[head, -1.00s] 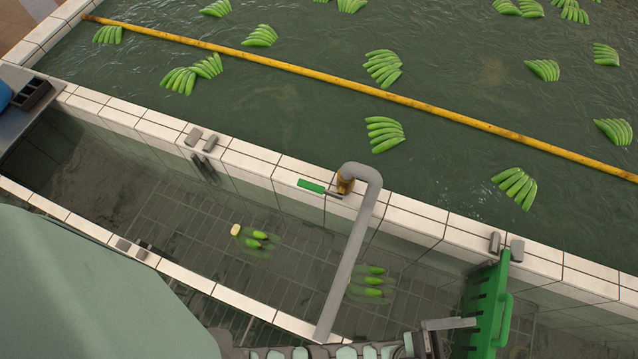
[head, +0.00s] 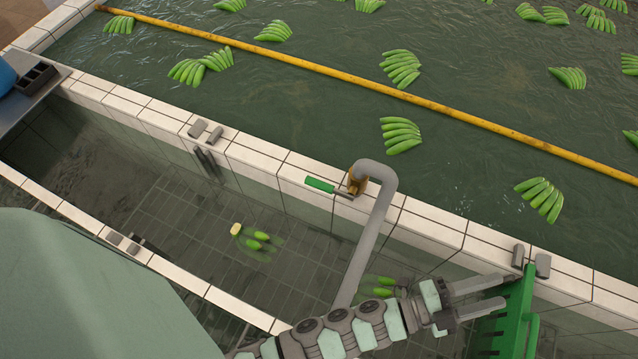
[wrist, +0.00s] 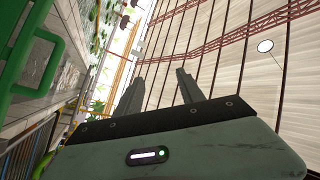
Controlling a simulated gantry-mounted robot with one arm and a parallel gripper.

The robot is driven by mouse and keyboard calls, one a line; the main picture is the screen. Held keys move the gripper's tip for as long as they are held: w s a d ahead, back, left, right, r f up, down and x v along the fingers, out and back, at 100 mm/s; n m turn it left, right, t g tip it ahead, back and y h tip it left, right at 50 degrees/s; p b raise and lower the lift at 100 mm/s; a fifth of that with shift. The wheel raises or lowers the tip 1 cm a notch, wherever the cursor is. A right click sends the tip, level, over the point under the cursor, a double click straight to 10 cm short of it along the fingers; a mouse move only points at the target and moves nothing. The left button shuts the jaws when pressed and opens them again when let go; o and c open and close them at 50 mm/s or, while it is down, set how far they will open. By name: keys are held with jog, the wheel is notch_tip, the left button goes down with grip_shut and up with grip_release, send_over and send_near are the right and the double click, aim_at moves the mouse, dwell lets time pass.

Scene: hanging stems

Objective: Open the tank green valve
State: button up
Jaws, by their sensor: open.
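The green valve handle (head: 319,185) is a short green lever on the tiled wall top between the channel and the pool. It joins a brass valve body (head: 357,181) at the upper end of a bent grey pipe (head: 372,225). My gripper (head: 505,294) is open and empty, to the right of the pipe and below the valve in the head view, its fingers pointing right beside a green slotted gate (head: 517,315). In the wrist view its two dark fingers (wrist: 158,92) are apart with nothing between them. The valve is not recognisable in the wrist view.
The pool beyond the wall holds several floating green banana bunches (head: 402,68) and a yellow boom (head: 420,103). A few bananas (head: 257,236) lie in the channel. Grey brackets (head: 206,132) stand on the wall top. The wall top around the lever is clear.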

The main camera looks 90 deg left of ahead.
jog(key=s+a+f+n+g+y+b, duration=0.1)
jog(key=s+a+f+g+y, duration=0.25)
jog(key=a, duration=0.25)
jog(key=s+a+f+g+y+b, duration=0.2)
jog(key=a+f, duration=0.2)
jog(key=a, duration=0.2)
jog(key=n+g+y+b, duration=0.5)
jog(key=g+y+b, duration=0.2)
jog(key=g, duration=0.8)
send_near(317, 187)
jog(key=a, duration=0.4)
jog(key=shift+a+f+h+p, duration=0.2)
jog(key=shift+f+h+p, duration=0.05)
jog(key=shift+p, duration=0.15)
jog(key=a, duration=0.3)
jog(key=a+f+p, duration=0.1)
jog(key=a, duration=0.5)
jog(key=shift+w+a+f+p, duration=0.25)
jog(key=shift+w+f+p, duration=0.1)
jog(key=shift+f, duration=0.05)
jog(key=shift+c, duration=0.6)
grip_shut()
